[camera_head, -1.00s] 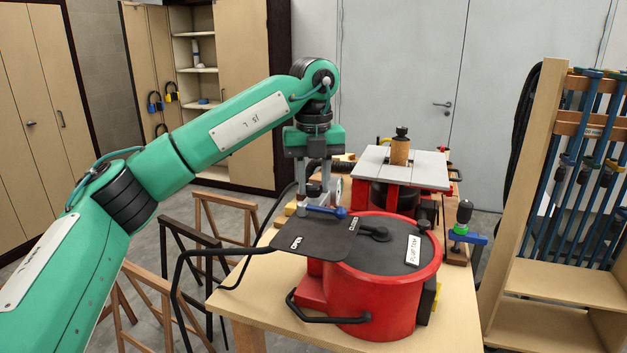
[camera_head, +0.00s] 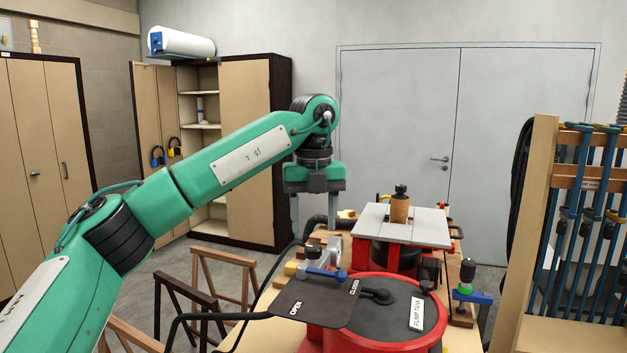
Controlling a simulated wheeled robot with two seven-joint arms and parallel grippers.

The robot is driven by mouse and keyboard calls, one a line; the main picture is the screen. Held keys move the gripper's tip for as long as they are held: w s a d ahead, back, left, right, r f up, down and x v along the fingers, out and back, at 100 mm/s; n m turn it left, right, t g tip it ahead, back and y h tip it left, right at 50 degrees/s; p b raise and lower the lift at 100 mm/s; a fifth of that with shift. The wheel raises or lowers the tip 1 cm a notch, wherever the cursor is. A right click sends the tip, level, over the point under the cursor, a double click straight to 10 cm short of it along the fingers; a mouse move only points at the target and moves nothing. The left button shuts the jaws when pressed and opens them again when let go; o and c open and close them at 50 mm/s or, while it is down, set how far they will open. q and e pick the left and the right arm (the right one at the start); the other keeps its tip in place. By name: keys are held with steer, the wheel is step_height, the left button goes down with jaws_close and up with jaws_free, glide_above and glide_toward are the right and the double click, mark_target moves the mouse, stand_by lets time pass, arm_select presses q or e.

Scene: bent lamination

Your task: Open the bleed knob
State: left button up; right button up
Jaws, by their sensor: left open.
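The bleed knob (camera_head: 326,274) is a blue lever lying across a dark plate (camera_head: 318,302) marked OPEN and CLOSED. Its rounded end points right; the plate's OPEN word is at the lower left and CLOSED at the upper right. The plate sits at the left of a red pump tank (camera_head: 375,340) with a dark lid. My left gripper (camera_head: 314,230) is open, fingers pointing down, spread apart and empty, above and apart from the knob. A round silver gauge (camera_head: 333,251) stands behind the knob. My right gripper is not in view.
A red-framed stand with a pale top (camera_head: 420,222) and a wooden block (camera_head: 399,208) stands behind the tank. A clamp rack (camera_head: 541,215) is at the right. Wooden trestles (camera_head: 229,265) stand at the left. A black hose (camera_head: 215,316) runs beside the table.

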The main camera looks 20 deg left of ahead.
mark_target(313, 247)
arm_select(q)
step_height(313, 247, up, 9)
steer(key=shift+p, duration=0.45)
steer(key=shift+f, duration=0.1)
